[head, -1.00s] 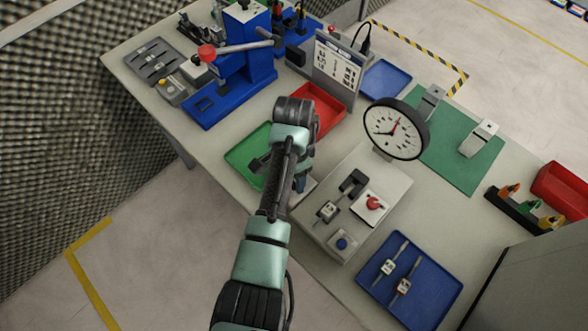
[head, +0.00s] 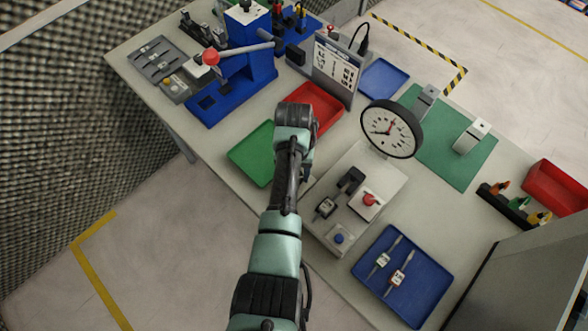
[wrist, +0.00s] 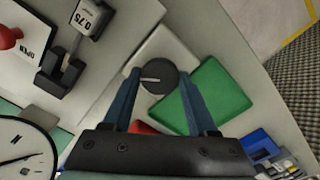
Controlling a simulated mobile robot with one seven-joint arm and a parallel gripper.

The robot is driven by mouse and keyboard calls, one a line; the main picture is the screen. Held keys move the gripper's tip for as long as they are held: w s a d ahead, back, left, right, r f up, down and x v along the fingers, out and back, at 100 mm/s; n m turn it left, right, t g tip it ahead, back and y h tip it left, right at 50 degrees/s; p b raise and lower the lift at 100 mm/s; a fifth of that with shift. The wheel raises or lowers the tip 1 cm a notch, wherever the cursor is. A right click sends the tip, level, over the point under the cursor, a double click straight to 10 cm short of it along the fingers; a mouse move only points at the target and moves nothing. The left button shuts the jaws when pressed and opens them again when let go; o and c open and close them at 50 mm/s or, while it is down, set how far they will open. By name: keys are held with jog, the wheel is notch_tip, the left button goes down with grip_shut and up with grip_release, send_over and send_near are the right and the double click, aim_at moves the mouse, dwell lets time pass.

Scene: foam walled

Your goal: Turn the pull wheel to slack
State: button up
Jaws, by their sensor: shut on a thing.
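The pull wheel, a dark round knob with a pale line on its face (wrist: 153,80), sits on a light grey base in the wrist view. My gripper (wrist: 159,76) has its two blue fingers on either side of the wheel, shut on it. In the head view my arm hides the wheel and most of the gripper. The round dial gauge (head: 391,128) with a black rim stands right of my gripper, and part of it shows in the wrist view (wrist: 22,165). Its red needle points up and right in the head view.
A grey fixture (head: 375,163) carries a dark clamp, a tagged piece, a red knob (head: 369,199) and a blue button (head: 339,237). Green (head: 247,157) and red (head: 327,112) trays lie beside my arm. A blue tray (head: 425,297) holds two tagged pieces. A blue press (head: 253,62) stands behind.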

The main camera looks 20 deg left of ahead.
jog(key=n, duration=0.5)
jog(key=shift+n+p, duration=0.3)
jog(key=shift+p, duration=0.1)
jog(key=n, duration=0.4)
jog(key=shift+n, duration=0.4)
jog(key=o, duration=1.4)
jog(key=shift+c, duration=0.2)
notch_tip(320, 180, up, 13)
jog(key=b, duration=0.1)
